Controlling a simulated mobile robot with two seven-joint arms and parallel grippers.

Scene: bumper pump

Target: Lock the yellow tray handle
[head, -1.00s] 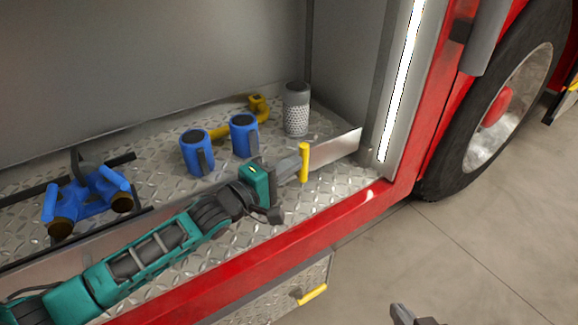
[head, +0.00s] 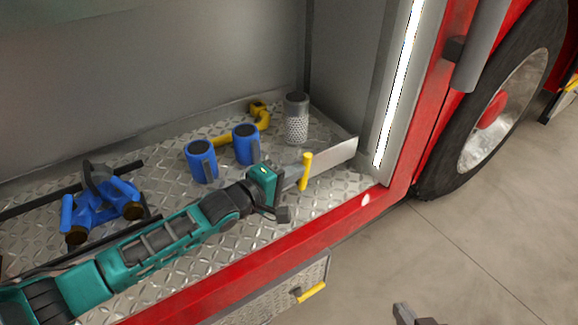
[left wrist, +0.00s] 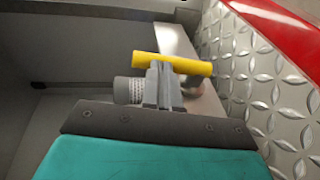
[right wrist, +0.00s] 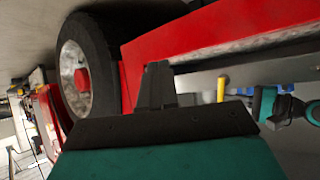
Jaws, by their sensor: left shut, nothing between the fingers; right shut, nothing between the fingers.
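The yellow tray handle (head: 305,172) is a short bar on the low metal wall at the right end of the tray (head: 335,151). It stands nearly upright, its top leaning slightly right. My left gripper (head: 293,177) is shut and empty, its fingertips right at the handle's left side. In the left wrist view the handle (left wrist: 190,64) lies across the shut fingertips (left wrist: 160,72); I cannot tell whether they touch. My right gripper (head: 403,312) is shut and empty, low over the floor outside the truck. The handle also shows in the right wrist view (right wrist: 220,89), beyond the right fingers.
Two blue cylinders (head: 201,161), a yellow elbow pipe (head: 262,117), a perforated grey cylinder (head: 296,120) and a blue fitting (head: 100,205) stand in the compartment. A lower panel has another yellow handle (head: 311,292). The red sill (head: 250,260) runs along the front; the wheel (head: 490,110) is right.

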